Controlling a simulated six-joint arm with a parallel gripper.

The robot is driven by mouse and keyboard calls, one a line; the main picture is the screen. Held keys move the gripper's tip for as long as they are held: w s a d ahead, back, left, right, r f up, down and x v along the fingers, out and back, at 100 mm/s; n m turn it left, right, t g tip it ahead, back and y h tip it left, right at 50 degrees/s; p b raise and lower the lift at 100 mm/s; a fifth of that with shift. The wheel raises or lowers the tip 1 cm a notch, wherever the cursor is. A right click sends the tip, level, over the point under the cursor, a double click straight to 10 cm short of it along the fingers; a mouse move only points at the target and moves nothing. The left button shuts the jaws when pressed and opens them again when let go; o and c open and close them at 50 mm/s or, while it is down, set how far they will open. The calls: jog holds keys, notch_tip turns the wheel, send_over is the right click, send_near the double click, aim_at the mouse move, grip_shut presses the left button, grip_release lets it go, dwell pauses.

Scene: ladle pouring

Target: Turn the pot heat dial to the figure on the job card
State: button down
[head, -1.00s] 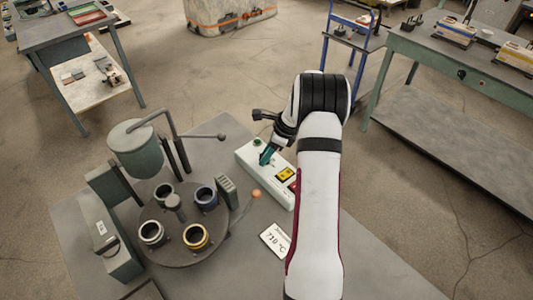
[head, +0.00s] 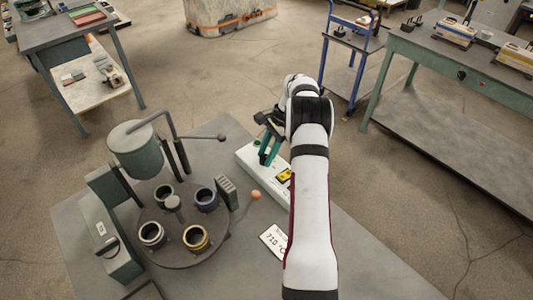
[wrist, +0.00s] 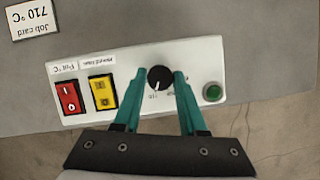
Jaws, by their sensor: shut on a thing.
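The heat dial (wrist: 160,78) is a black round knob with a white pointer mark on a white control box (wrist: 125,60). In the wrist view the mark points down and slightly left, beside small printed figures too small to read surely. My gripper (wrist: 160,73) has its teal fingers closed on either side of the dial. In the head view my gripper (head: 266,160) is over the far end of the box (head: 247,158), and the dial is hidden. The job card (head: 275,240) lies on the table and reads 710 °C; it shows upside down in the wrist view (wrist: 33,18).
The box carries a red rocker switch (wrist: 69,97), a yellow switch (wrist: 103,92) and a green button (wrist: 213,92). A turntable (head: 180,250) with several ring-shaped cups and a green pot (head: 137,150) stand left of the box. Bare table lies around the card.

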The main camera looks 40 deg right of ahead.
jog(key=shift+n, duration=0.3)
dwell(0.4)
jog(key=shift+c, duration=2.3)
grip_release()
jog(key=w+v, duration=0.1)
jog(key=v, duration=1.1)
jog(key=shift+s, duration=0.35)
jog(key=shift+d, duration=0.1)
